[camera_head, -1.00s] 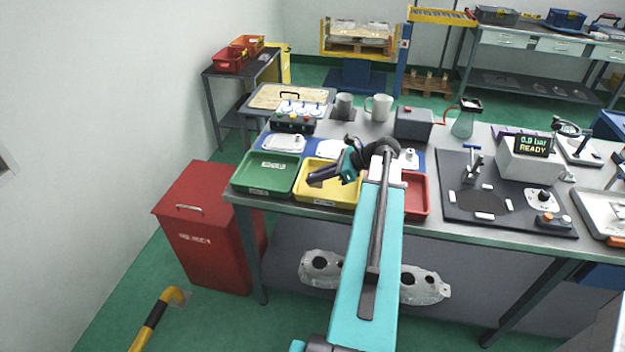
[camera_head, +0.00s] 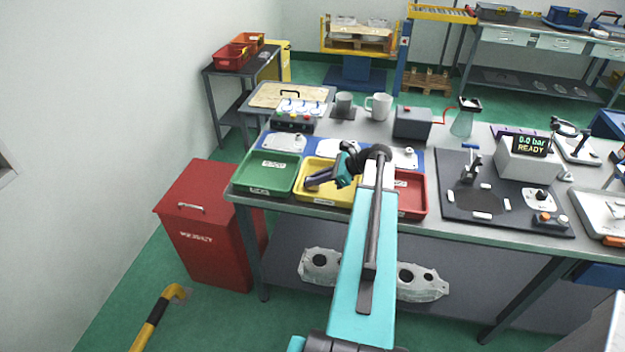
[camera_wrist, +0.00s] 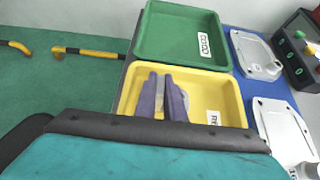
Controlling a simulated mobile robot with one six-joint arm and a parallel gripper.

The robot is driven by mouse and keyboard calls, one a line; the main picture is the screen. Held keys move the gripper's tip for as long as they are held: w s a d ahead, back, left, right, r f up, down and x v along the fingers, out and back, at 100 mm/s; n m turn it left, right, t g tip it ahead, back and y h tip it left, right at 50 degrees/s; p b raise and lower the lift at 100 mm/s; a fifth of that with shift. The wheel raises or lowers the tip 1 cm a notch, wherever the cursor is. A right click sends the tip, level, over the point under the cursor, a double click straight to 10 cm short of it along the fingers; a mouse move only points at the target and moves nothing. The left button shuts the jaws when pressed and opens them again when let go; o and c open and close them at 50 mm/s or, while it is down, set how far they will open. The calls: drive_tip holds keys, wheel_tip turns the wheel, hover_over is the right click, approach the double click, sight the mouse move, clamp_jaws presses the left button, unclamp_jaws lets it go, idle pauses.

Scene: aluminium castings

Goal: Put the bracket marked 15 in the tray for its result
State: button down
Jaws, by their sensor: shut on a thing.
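My gripper (camera_head: 310,182) is over the yellow tray (camera_head: 322,202), its purple fingers pointing down into it. In the wrist view the fingers (camera_wrist: 163,98) are close together, shut on a thin grey bracket (camera_wrist: 184,100) that is mostly hidden by them; its number cannot be read. Whether it touches the tray floor I cannot tell. The green tray (camera_head: 262,188), labelled GOOD, is left of the yellow one. The red tray (camera_head: 414,195) is to the right, partly behind my arm. Other pale brackets lie on the blue mat behind, one at the left (camera_head: 284,142) and one at the right (camera_head: 404,158).
A dark fixture plate (camera_head: 478,200) with a display reading READY is to the right. A red reject bin (camera_head: 205,235) stands on the floor left of the bench.

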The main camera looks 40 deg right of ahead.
drive_tip(key=shift+f, duration=0.3)
drive_tip(key=c, duration=1.8)
unclamp_jaws()
drive_tip(key=shift+f, duration=0.1)
drive_tip(key=shift+c, duration=0.2)
drive_tip(key=b+v, duration=0.3)
drive_tip(key=v, duration=0.9)
